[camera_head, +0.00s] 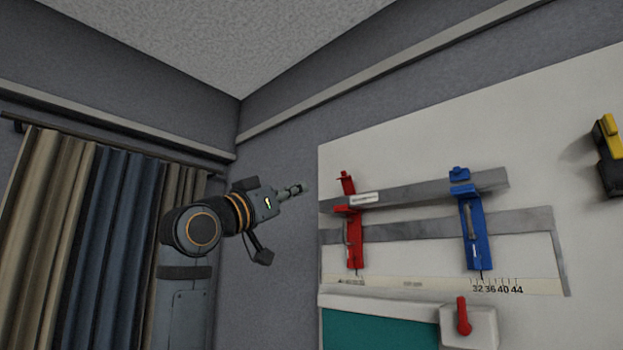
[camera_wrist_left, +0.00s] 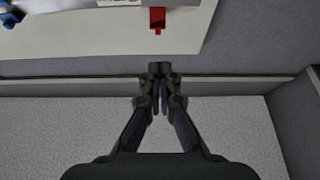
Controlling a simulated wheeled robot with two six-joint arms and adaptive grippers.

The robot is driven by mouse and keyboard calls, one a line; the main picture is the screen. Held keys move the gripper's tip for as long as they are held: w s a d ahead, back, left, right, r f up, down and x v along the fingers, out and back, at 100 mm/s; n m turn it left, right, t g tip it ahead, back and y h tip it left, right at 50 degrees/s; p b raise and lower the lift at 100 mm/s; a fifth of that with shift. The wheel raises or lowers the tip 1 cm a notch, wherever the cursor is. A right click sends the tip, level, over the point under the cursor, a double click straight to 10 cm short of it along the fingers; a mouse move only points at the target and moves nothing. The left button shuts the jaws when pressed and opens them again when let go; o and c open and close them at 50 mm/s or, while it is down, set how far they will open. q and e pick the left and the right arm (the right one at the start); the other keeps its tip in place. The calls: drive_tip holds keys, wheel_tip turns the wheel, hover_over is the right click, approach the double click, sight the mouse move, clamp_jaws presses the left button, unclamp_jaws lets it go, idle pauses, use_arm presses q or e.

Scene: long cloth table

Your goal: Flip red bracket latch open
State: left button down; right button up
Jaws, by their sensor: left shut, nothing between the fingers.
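The red bracket (camera_head: 354,238) is mounted on grey rails on the white wall board, in the middle of the head view. A smaller red piece (camera_head: 346,183) sticks up at its top, above the upper rail. In the left wrist view a red part (camera_wrist_left: 157,18) shows at the top edge, ahead of the fingertips. My left gripper (camera_head: 299,188) is shut and empty, to the left of the red bracket's top and apart from it. Its closed fingers also show in the left wrist view (camera_wrist_left: 159,70). My right gripper is not in view.
A blue bracket (camera_head: 474,230) sits on the same rails to the right. Below are a teal panel (camera_head: 380,330) and a white box with a red lever (camera_head: 463,316). A yellow and black device (camera_head: 608,155) is at the far right. Curtains (camera_head: 100,235) hang at the left.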

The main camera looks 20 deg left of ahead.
sight(342, 172)
use_arm(q)
drive_tip(key=p+x, duration=1)
drive_tip(key=x, duration=0.4)
drive_tip(key=shift+d+p, duration=0.25)
drive_tip(key=shift+p, duration=0.05)
drive_tip(key=shift+f, duration=0.1)
